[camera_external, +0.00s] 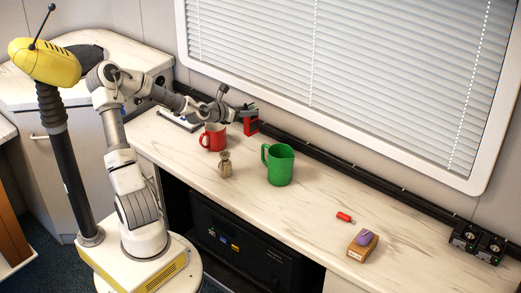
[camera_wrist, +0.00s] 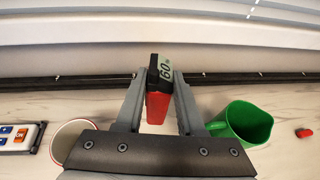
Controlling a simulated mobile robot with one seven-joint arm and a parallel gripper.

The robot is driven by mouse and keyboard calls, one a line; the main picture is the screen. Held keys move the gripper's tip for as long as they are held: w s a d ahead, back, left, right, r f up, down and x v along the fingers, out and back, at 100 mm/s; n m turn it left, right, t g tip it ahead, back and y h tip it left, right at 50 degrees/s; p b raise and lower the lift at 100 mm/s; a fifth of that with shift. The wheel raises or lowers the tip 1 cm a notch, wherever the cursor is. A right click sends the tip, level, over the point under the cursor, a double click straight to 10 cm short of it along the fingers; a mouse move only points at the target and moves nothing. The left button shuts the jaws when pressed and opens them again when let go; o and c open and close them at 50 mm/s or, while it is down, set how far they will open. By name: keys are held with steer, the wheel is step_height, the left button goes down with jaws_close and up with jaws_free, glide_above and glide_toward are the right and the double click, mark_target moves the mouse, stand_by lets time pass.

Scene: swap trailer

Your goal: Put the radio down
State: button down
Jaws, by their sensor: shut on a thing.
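The radio (camera_external: 250,128) is a small red and black block, held upright at the back of the white marbled counter (camera_external: 320,190). My gripper (camera_external: 246,113) is shut on it. In the wrist view the radio (camera_wrist: 157,104) sits between the two grey fingers of my gripper (camera_wrist: 161,84), with a pale label reading "60" on its dark upper part. Its lower end is red. I cannot tell whether its bottom touches the counter.
A red mug (camera_external: 214,138) and a small sack (camera_external: 225,166) stand left of a green jug (camera_external: 279,166). A black rail (camera_external: 350,172) runs along the wall. A red cylinder (camera_external: 345,217) and a brown block (camera_external: 359,248) with a purple top lie right. Counter between jug and cylinder is clear.

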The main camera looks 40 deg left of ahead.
step_height(320, 180, up, 6)
steer(key=shift+a+r, duration=0.1)
steer(key=shift+r, duration=0.05)
steer(key=d+m+h+p, duration=0.3)
steer(key=d+h+p, duration=0.15)
steer(key=d, duration=1.65)
steer(key=s+d+m+g+h+p, duration=0.2)
steer(key=s+d, duration=0.2)
steer(key=d, duration=0.7)
steer(key=s+d+m+g+h+p, duration=0.15)
steer(key=s+d, duration=0.35)
steer(key=d, duration=0.5)
steer(key=w+a+f+b, duration=0.1)
steer(key=w+a+f, duration=0.2)
steer(key=f, duration=0.5)
steer(key=w+a+f, duration=0.3)
steer(key=w+f, duration=0.3)
steer(key=f, duration=0.2)
steer(key=shift+w+a+m+b, duration=0.25)
steer(key=shift+a+m+b, duration=0.1)
steer(key=shift+m, duration=0.1)
